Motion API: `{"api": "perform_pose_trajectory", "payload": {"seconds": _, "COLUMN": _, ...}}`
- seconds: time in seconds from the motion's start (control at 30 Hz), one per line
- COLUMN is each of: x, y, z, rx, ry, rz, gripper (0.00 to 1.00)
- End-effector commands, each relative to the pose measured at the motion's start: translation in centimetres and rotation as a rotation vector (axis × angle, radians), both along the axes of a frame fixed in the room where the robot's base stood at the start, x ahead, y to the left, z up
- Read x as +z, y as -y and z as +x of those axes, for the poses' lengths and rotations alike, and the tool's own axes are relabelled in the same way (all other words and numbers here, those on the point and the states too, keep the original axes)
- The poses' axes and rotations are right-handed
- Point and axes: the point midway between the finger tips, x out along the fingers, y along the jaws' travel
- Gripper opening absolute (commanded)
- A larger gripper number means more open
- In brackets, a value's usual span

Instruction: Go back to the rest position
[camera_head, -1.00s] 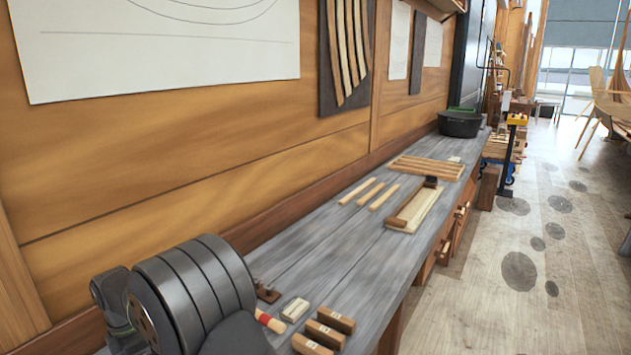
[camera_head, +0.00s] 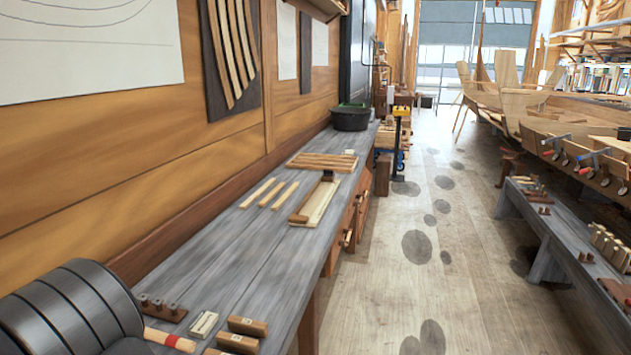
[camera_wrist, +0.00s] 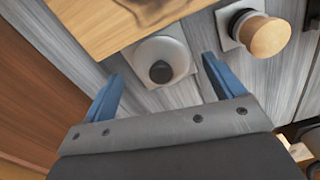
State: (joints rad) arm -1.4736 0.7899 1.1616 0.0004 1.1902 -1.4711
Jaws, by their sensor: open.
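My gripper (camera_wrist: 162,92) shows in the wrist view with its two blue fingers spread wide and nothing between them. In the head view the gripper is not visible; only a dark ribbed part of my arm fills the lower left corner.
The grey workbench (camera_head: 205,273) runs along the left wall, with wooden blocks (camera_head: 247,326), thin strips (camera_head: 270,194) and a black tub (camera_head: 351,117). A wooden knob (camera_wrist: 265,36) and a board (camera_wrist: 118,20) lie near the gripper. The floor aisle (camera_head: 405,290) is open; a low bench (camera_head: 575,245) stands right.

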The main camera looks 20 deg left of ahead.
Motion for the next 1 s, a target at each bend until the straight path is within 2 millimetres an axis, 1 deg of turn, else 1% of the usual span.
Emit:
{"api": "perform_pose_trajectory", "payload": {"seconds": 0.07, "x": -1.6, "y": 0.1, "z": 0.0, "rx": 0.000, "ry": -0.001, "rz": -0.004, "gripper": 0.87}}
{"api": "perform_pose_trajectory", "payload": {"seconds": 0.1, "x": -1.1, "y": -0.1, "z": 0.0, "rx": 0.000, "ry": 0.001, "rz": 0.004, "gripper": 0.87}}
{"api": "perform_pose_trajectory", "payload": {"seconds": 0.2, "x": 1.3, "y": -0.1, "z": 0.0, "rx": 0.000, "ry": 0.001, "rz": 0.004, "gripper": 0.87}}
{"api": "perform_pose_trajectory", "payload": {"seconds": 0.67, "x": 10.6, "y": 0.0, "z": 0.0, "rx": 0.000, "ry": 0.001, "rz": 0.004, "gripper": 0.87}}
{"api": "perform_pose_trajectory", "payload": {"seconds": 1.0, "x": 3.5, "y": 0.1, "z": 0.0, "rx": 0.000, "ry": 0.000, "rz": -0.005, "gripper": 0.87}}
